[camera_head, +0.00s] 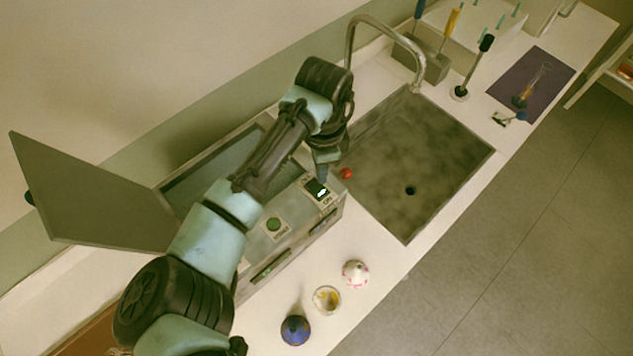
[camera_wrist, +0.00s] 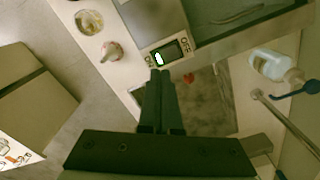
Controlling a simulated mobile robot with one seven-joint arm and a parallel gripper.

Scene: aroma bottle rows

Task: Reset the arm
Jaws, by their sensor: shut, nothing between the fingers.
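The switch glows green. In the wrist view my gripper (camera_wrist: 160,76) has its two fingers together, with nothing between them. Their tips appear just below the lit switch (camera_wrist: 170,54) in that picture; I cannot tell if they touch it. The machine's lid (camera_head: 85,190) stands open at the left.
A sink (camera_head: 420,160) with a curved faucet (camera_head: 352,40) lies to the right; a red ball (camera_head: 346,174) is at its near-left edge. A blue bottle (camera_head: 295,330), a glass jar (camera_head: 326,299) and a white-pink bottle (camera_head: 355,273) stand near the counter's front edge. Open floor lies beyond.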

